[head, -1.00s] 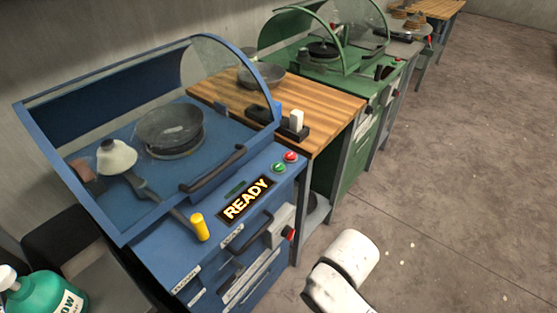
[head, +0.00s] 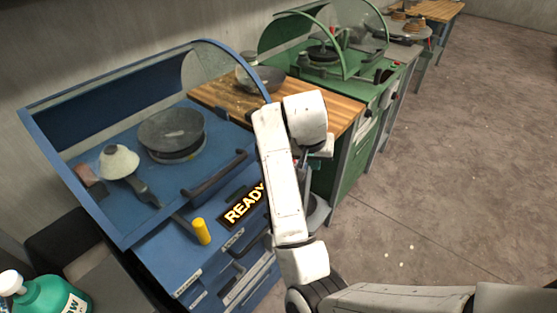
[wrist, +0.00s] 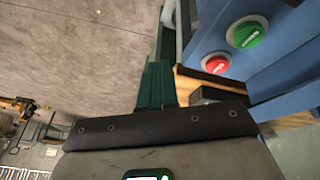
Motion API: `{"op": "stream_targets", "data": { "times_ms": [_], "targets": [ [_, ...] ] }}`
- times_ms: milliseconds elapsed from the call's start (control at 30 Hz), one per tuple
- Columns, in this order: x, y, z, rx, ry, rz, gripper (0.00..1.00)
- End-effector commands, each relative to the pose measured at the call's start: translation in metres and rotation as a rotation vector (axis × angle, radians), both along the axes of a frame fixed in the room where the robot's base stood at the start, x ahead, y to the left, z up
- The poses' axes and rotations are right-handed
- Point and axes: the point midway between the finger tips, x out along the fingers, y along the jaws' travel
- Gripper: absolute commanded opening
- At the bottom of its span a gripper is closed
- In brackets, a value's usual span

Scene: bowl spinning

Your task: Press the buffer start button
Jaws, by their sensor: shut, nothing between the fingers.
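The blue buffing machine (head: 155,245) stands at the left in the head view, with its lit READY display (head: 243,206) partly covered by my arm. Its green button (wrist: 247,32) and red button (wrist: 217,63) sit on the blue panel at the upper right of the wrist view. Their lettering is too small to read surely. In the head view my arm hides the green button. My gripper (wrist: 158,82) is shut and empty, left of and apart from both buttons in the wrist view. In the head view it is mostly hidden behind the white wrist.
A curved clear hood (head: 215,75) covers the machine's bowl (head: 171,135). A yellow knob (head: 201,231) and a dark handle (head: 214,174) stick out at its front. A wooden table (head: 345,108) and a green machine (head: 355,120) stand beyond.

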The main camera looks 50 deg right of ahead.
Motion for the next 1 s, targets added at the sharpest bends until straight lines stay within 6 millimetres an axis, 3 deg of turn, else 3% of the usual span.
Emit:
{"op": "stream_targets", "data": {
  "times_ms": [267,600,800,1000],
  "targets": [
    [0.032,0.001,0.047,0.117,-0.047,-0.228,0.0],
    [0.068,0.027,0.097,0.302,-0.05,-0.414,0.0],
    [0.08,0.041,0.115,0.37,-0.039,-0.458,0.0],
    [0.083,0.046,0.12,0.391,-0.032,-0.47,0.0]
  ]
}}
